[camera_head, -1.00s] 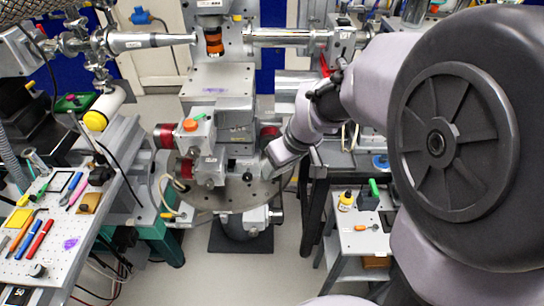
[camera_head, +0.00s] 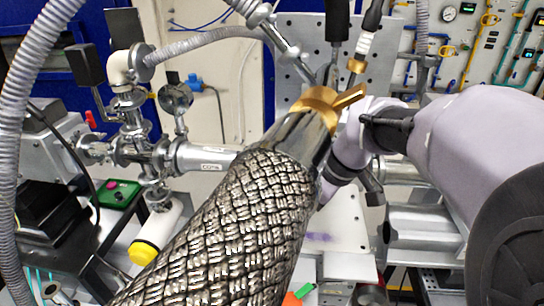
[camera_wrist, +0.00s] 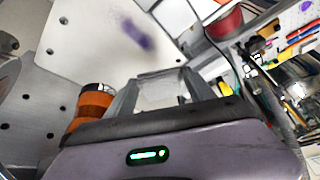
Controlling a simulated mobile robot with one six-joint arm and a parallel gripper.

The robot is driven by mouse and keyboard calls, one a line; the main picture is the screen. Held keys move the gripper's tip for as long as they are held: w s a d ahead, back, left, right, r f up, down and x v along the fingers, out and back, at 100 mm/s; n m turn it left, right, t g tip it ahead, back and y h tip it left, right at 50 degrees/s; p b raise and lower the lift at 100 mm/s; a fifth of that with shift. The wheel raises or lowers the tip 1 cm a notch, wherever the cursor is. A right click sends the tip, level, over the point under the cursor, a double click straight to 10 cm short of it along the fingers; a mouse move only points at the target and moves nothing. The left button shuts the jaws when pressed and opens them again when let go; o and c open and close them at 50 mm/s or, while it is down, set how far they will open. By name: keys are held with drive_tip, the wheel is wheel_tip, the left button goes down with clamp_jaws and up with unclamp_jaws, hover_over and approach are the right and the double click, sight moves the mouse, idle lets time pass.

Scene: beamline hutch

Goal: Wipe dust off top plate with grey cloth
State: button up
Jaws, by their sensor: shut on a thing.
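The top plate (camera_head: 345,236) is pale, with a purple dust smudge (camera_head: 320,237) on it, low in the head view. In the wrist view the plate (camera_wrist: 80,45) fills the upper left, and the smudge (camera_wrist: 137,33) lies beyond my gripper (camera_wrist: 160,90). My gripper is shut on what looks like the grey cloth (camera_wrist: 157,74), a small grey piece at the fingertips. I cannot tell whether it touches the plate. In the head view the braided hose hides my gripper; my wrist shows just right of it.
A thick braided metal hose (camera_head: 235,215) with a brass clamp (camera_head: 322,105) crosses the head view close up. Steel vacuum pipes (camera_head: 150,150) stand left. An orange-banded cylinder (camera_wrist: 92,103) is close left of my gripper in the wrist view. Tools (camera_wrist: 296,35) lie at right.

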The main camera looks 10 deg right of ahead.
drive_tip(key=shift+w+f, duration=0.1)
drive_tip(key=shift+f, duration=0.1)
drive_tip(key=b, duration=0.5)
hover_over(298, 237)
drive_tip(key=s, duration=0.1)
drive_tip(key=f, duration=0.5)
drive_tip(key=shift+d+f, duration=0.3)
drive_tip(key=shift+d, duration=0.1)
drive_tip(key=shift+f+b, duration=0.9)
drive_tip(key=shift+f, duration=0.15)
